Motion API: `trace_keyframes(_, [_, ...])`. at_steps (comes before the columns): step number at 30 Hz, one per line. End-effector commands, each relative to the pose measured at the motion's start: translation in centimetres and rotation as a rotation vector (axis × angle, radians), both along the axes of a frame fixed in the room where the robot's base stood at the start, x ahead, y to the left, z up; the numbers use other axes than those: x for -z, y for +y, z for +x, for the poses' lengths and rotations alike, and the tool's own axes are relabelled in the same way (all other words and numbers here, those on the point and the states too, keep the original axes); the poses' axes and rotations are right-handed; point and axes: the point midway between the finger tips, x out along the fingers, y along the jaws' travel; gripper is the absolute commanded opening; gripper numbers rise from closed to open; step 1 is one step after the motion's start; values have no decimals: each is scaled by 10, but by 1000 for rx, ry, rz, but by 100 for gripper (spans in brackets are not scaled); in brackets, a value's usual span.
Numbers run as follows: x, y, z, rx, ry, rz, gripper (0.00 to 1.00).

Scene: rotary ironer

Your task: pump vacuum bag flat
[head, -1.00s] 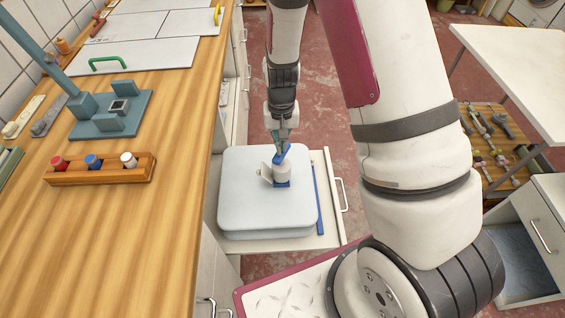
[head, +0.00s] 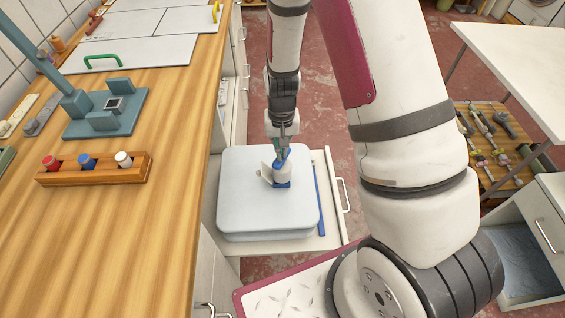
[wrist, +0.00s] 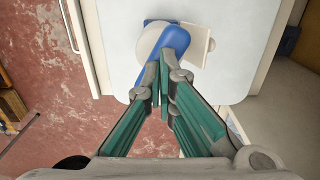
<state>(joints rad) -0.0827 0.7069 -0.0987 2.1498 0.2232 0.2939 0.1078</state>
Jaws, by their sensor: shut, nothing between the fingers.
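The vacuum bag (head: 245,205) is a pale blue-grey, thick, rounded cushion shape lying on a white pulled-out drawer or shelf (head: 328,218). A white pump (head: 282,174) with blue parts stands on top of the bag, right of its middle. In the wrist view the pump's blue handle (wrist: 178,42) covers part of its round white body (wrist: 150,42). My gripper (head: 281,152) is above the pump. Its green-padded fingers (wrist: 164,84) are shut with nothing between them, and their tips are at the near end of the blue handle; I cannot tell whether they touch it.
A blue strip (head: 320,200) lies on the drawer right of the bag. A wooden counter (head: 120,230) runs along the left, with a bottle rack (head: 95,170) and a teal stand (head: 106,112). A white table (head: 510,65) stands at the right.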

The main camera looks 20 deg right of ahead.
Motion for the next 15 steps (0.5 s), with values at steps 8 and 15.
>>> trace_keyframes(8, [12,0,0,0,1,-1,0])
trace_keyframes(15, [21,0,0,0,2,0,0])
